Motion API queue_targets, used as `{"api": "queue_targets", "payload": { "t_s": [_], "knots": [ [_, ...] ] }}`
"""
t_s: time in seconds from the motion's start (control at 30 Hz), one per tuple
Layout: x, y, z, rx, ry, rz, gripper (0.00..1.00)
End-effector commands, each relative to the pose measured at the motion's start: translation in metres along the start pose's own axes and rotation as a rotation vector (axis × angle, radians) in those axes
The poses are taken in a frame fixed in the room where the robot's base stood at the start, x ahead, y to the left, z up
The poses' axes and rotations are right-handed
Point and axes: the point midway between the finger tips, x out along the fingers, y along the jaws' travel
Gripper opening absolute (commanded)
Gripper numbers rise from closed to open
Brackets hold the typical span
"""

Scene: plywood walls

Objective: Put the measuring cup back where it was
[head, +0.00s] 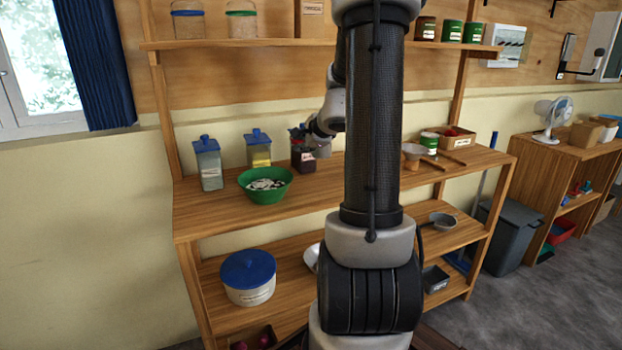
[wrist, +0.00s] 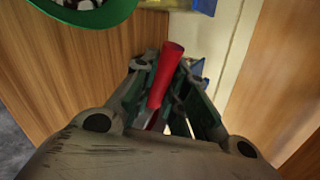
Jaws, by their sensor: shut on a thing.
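My gripper (wrist: 168,95) is shut on a red handle, which I take to be the measuring cup (wrist: 172,52). The handle sticks up between the two fingers in the wrist view; the rest of the cup is hidden. In the head view my gripper (head: 301,133) is at the mouth of a dark, labelled container (head: 304,162) on the middle shelf. I cannot tell whether the cup is inside that container or just above it.
Blue-lidded clear containers (head: 208,165) (head: 258,148) and a green bowl (head: 265,196) of pale pieces stand left on the shelf (head: 225,215). A white tub with blue lid (head: 248,278) sits below. A funnel-like item (head: 413,151) and sticks lie right. An upper shelf (head: 250,44) hangs above.

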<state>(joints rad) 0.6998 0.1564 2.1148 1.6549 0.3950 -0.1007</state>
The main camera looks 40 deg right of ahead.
Motion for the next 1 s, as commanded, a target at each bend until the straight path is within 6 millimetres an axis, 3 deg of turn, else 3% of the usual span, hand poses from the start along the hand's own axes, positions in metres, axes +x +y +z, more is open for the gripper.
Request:
{"api": "queue_targets", "payload": {
  "t_s": [0.1, 0.53, 1.0],
  "knots": [
    [0.013, 0.020, -0.007, 0.007, 0.002, 0.006, 0.00],
    [0.046, 0.064, -0.019, 0.004, 0.001, 0.004, 0.00],
    [0.052, 0.072, -0.021, 0.000, 0.001, 0.000, 0.00]
  ]
}}
